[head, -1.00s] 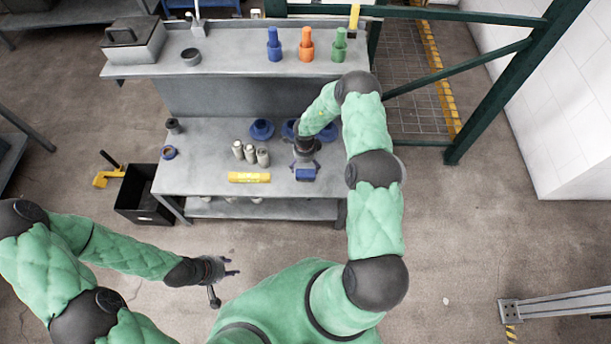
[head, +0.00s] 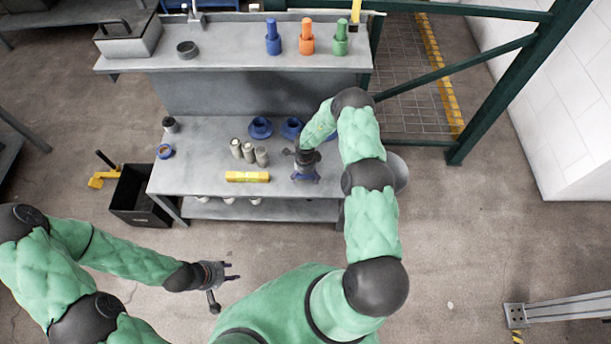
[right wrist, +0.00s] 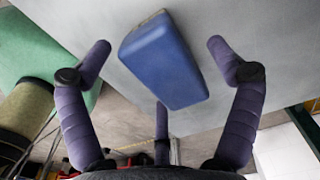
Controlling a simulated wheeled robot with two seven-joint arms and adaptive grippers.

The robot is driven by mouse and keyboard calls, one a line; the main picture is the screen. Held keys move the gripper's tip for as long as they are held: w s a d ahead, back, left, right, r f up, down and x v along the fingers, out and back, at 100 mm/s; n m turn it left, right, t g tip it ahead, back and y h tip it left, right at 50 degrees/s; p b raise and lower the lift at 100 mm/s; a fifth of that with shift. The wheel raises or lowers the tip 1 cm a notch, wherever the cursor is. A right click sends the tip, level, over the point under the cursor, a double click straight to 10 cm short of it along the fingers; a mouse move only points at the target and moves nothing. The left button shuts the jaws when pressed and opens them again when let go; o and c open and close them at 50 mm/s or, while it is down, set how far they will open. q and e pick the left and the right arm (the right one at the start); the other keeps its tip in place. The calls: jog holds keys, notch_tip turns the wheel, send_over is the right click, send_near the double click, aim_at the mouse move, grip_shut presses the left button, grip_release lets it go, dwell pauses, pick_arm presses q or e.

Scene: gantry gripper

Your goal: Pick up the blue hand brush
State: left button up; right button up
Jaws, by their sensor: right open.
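The blue hand brush (right wrist: 165,65) shows in the right wrist view as a blue block lying on the grey bench top (head: 210,150). My right gripper (head: 305,173) is over the bench's right part in the head view and hides most or all of the brush there. In the right wrist view its fingers are spread, with the brush between and beyond them; I see no grip on it. My left gripper (head: 231,271) is open and empty, out over the floor in front of the bench.
A yellow block (head: 247,177) lies left of my right gripper. Several grey cylinders (head: 248,151) and blue round pieces (head: 260,128) stand behind. An upper shelf (head: 225,50) holds blue, orange and green pieces. A black bin (head: 143,195) stands left of the bench.

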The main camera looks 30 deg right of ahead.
jog(key=shift+f, duration=0.2)
dwell(0.6)
jog(key=c, duration=1.3)
